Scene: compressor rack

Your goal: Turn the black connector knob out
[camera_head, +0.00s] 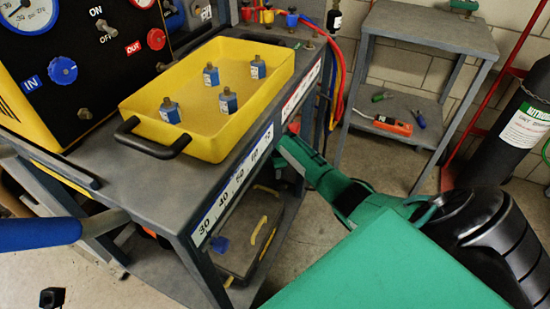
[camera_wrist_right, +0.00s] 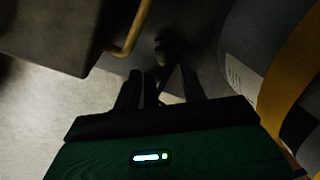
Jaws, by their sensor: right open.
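In the head view, a row of coloured connectors sits at the rack's back edge: red, yellow, blue and what looks like the black connector knob (camera_head: 334,20) at the right end, above the hoses. It is small, and how far it is turned cannot be told. My green right arm reaches in from the lower right, its end beside the rack's right side, well below the connectors; its fingertips are hidden there. In the right wrist view my right gripper (camera_wrist_right: 160,88) is open, with dark fingers apart and nothing clearly between them.
A yellow tray (camera_head: 215,142) with several blue-labelled bottles stands on the rack top. A gauge panel (camera_head: 95,55) is at the left. Red, yellow and blue hoses (camera_head: 334,75) hang at the rack's far end. A grey side table (camera_head: 425,28) and a black cylinder (camera_head: 510,135) stand right.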

